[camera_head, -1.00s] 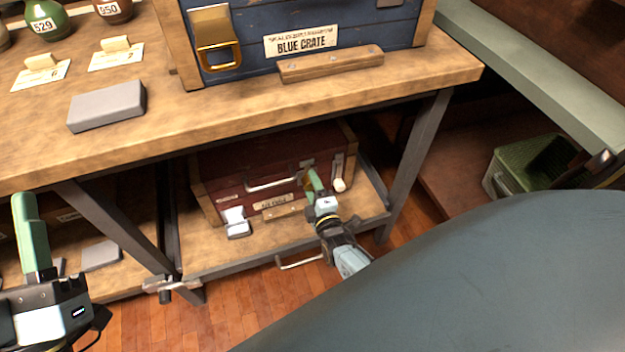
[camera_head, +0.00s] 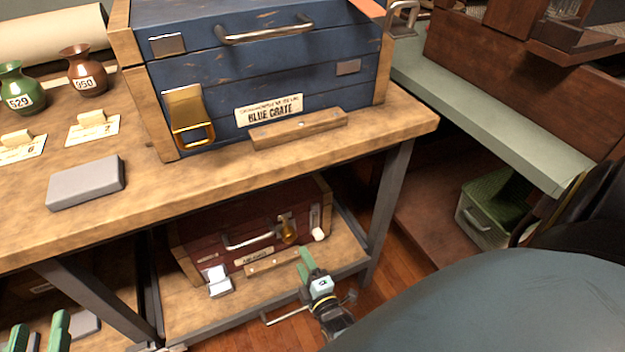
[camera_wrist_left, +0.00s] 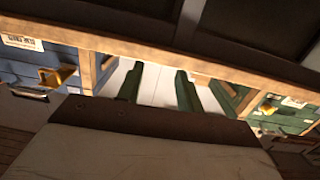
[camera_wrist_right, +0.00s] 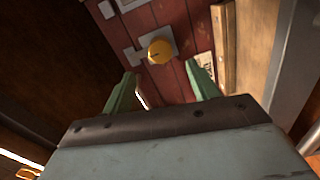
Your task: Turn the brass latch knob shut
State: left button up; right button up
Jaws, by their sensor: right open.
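A brass latch knob (camera_head: 289,230) sits on a grey plate on the front of the red crate (camera_head: 205,235), on the lower shelf. In the right wrist view the round knob (camera_wrist_right: 160,50) lies ahead of the fingertips, roughly between them, with a dark mark on its face. My right gripper (camera_head: 305,262) is open and empty, in front of the crate and apart from the knob. My left gripper (camera_head: 40,330) is open and empty at the lower left; its fingers (camera_wrist_left: 158,80) are also apart in the left wrist view. I cannot tell whether the latch is engaged.
A blue crate (camera_head: 220,85) with a brass hasp stands on the bench top (camera_head: 230,165) above. The bench edge overhangs the lower shelf, and a grey leg (camera_head: 388,210) stands to its right. A grey block (camera_head: 85,182) lies on the bench. A green basket (camera_head: 485,210) is at right.

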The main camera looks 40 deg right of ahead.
pick_arm(q)
jog(key=shift+s+a+f+g+y+p, duration=0.15)
jog(key=shift+s+a+f+g+y, duration=0.1)
jog(key=shift+f+g, duration=0.45)
jog(key=shift+s+a+f+g+y+p, duration=0.2)
jog(key=shift+f+g, duration=0.25)
jog(key=shift+f, duration=0.5)
jog(key=shift+s+a+f+g+y+p, duration=0.1)
jog(key=shift+s+a+f+g+y, duration=0.2)
jog(key=shift+f+g, duration=0.4)
pick_arm(e)
jog(key=shift+v, duration=2.4)
pick_arm(q)
jog(key=shift+f, duration=0.1)
